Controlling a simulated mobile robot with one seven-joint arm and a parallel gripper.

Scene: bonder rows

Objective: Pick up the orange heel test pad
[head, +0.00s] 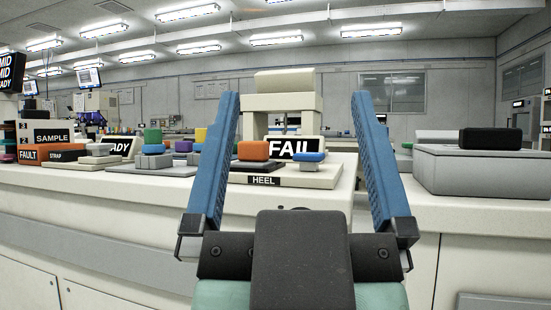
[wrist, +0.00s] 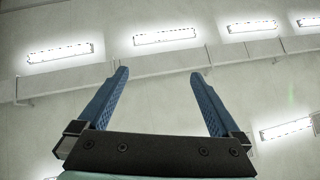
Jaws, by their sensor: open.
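An orange pad (head: 253,150) with rounded edges sits on the white tester labelled HEEL (head: 318,180), beside the black FAIL display (head: 283,147). In the head view the pad shows between the blue fingers of my gripper (head: 296,94), near the left one and beyond it. My gripper is open and empty. It also shows in the wrist view (wrist: 158,72), where its fingers stand apart against the ceiling and lights; no pad is in that view.
A blue pad (head: 309,157) sits just right of the orange pad. Several coloured blocks, including a green block (head: 153,136), stand on the counter at left. A grey box (head: 476,172) with a black block (head: 490,138) on top stands at right. The counter front (head: 100,210) runs across.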

